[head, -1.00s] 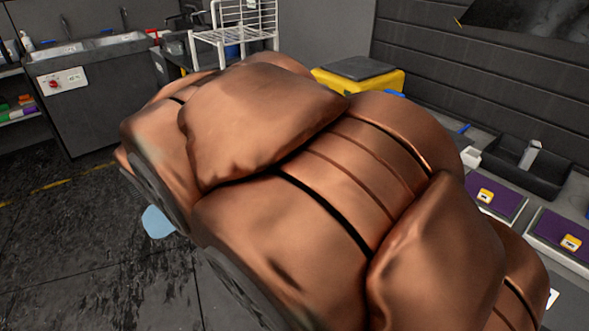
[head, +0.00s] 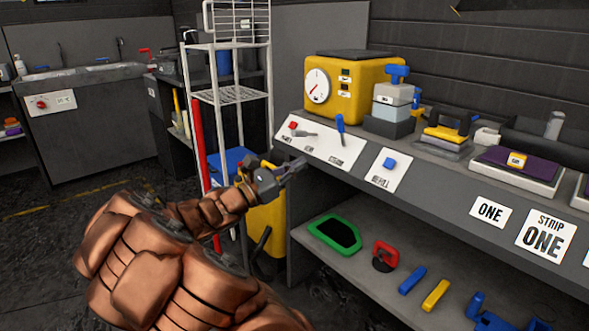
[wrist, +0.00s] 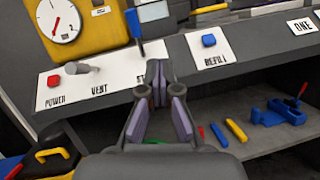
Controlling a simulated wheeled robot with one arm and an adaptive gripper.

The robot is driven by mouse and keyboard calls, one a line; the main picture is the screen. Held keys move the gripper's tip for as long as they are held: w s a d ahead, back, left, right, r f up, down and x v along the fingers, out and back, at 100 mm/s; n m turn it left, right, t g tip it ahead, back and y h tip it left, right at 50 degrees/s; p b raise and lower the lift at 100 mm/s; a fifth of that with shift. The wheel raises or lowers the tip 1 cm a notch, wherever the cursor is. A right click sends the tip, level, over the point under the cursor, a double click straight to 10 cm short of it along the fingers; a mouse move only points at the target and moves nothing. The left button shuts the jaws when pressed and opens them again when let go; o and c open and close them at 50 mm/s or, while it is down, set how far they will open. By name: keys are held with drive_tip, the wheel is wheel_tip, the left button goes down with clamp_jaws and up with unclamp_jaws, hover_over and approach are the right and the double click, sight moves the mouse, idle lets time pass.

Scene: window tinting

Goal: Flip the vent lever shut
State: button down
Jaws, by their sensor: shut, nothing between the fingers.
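The vent lever is a small grey handle (wrist: 85,68) above the VENT label on a white panel (wrist: 115,75). It lies tilted over toward the right; in the head view it also shows (head: 305,134). A red POWER button (wrist: 54,80) is left of it. A blue-handled lever (wrist: 135,27) stands upright to its right, above a partly hidden label. My gripper (wrist: 159,82) is shut and empty, in front of the panel's lower right edge and right of the vent lever. In the head view my gripper (head: 299,166) is just below the panel.
A yellow machine with a dial (head: 350,88) stands behind the panel. A blue REFILL button (head: 389,163) is to the right. A shelf (head: 440,285) below holds several tools. A white wire rack (head: 230,95) and a yellow bin (head: 268,235) stand left of the counter.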

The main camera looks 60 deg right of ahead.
drive_tip(key=w+d+f+n+t+h+b, duration=0.3)
drive_tip(key=w+f+n+t, duration=0.3)
drive_tip(key=w+f+n, duration=0.2)
wheel_tip(320, 180, down, 2)
drive_tip(key=shift+w+f+t+h+b, duration=0.1)
drive_tip(key=shift+w+t+h+b, duration=0.2)
drive_tip(key=shift+w+h+b, duration=0.55)
drive_tip(key=shift+w+y, duration=0.25)
drive_tip(key=shift+w, duration=0.05)
drive_tip(key=b, duration=0.3)
approach(304, 135)
drive_tip(key=d+f, duration=0.2)
drive_tip(key=d, duration=0.2)
drive_tip(key=shift+w+d+r+b, duration=0.1)
drive_tip(key=shift+d+r+b, duration=0.25)
drive_tip(key=shift+r, duration=0.65)
drive_tip(key=shift+d+r+b, duration=0.2)
drive_tip(key=shift+d+r, duration=0.15)
drive_tip(key=shift+r, duration=0.6)
drive_tip(key=shift+r, duration=0.1)
